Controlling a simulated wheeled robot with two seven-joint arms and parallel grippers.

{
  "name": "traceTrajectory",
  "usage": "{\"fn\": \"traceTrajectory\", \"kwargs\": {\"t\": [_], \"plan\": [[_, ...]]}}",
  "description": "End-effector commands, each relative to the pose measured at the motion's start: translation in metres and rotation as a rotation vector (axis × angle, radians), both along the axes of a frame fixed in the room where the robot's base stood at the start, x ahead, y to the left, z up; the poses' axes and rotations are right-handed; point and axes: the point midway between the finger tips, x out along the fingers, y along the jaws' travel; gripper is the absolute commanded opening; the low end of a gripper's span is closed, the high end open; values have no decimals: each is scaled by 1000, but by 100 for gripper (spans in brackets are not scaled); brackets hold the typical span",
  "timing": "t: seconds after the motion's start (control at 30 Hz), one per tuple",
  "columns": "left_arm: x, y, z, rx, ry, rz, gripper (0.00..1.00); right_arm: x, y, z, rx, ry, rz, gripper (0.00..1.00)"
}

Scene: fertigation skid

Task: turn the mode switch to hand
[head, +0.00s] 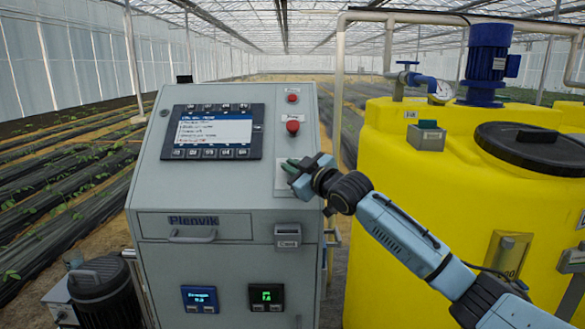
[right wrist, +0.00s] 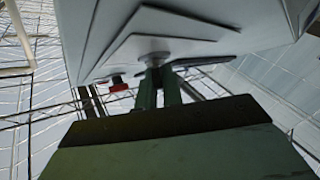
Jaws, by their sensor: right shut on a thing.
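The grey control cabinet (head: 225,120) stands in the middle of the head view. A pale plate (head: 284,187) is on the right side of its sloped face, below a red button. My right gripper (head: 288,168) reaches this plate from the right and covers most of what is on it. In the right wrist view, my right gripper's green fingers (right wrist: 158,88) are closed together on the mode switch (right wrist: 155,59), of which a grey round base shows against the plate. The switch's pointer and position labels are hidden or too small to read. My left gripper is out of view.
A red button (head: 292,126) sits just above the plate, with a smaller one higher up. A lit screen (head: 212,132) with keys is to the left. A yellow tank (head: 400,200) stands close on the right, and a black-lidded motor (head: 105,285) at lower left.

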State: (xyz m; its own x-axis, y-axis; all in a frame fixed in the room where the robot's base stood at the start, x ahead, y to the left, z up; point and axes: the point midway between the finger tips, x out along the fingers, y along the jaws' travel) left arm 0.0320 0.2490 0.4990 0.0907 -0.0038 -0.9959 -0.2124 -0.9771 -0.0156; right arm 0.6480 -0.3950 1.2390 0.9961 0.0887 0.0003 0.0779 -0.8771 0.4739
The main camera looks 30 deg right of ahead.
Motion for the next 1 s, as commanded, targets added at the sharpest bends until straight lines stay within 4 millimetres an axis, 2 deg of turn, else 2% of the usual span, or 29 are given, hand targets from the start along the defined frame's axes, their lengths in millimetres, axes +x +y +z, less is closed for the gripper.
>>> {"fn": "traceTrajectory", "kwargs": {"t": [0.37, 1.0], "plan": [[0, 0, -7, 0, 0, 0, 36, 0, 1, -2, 49, -27, -57, 0], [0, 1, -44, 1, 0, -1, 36, 0, 1, -4, 341, -200, -426, 0]]}}
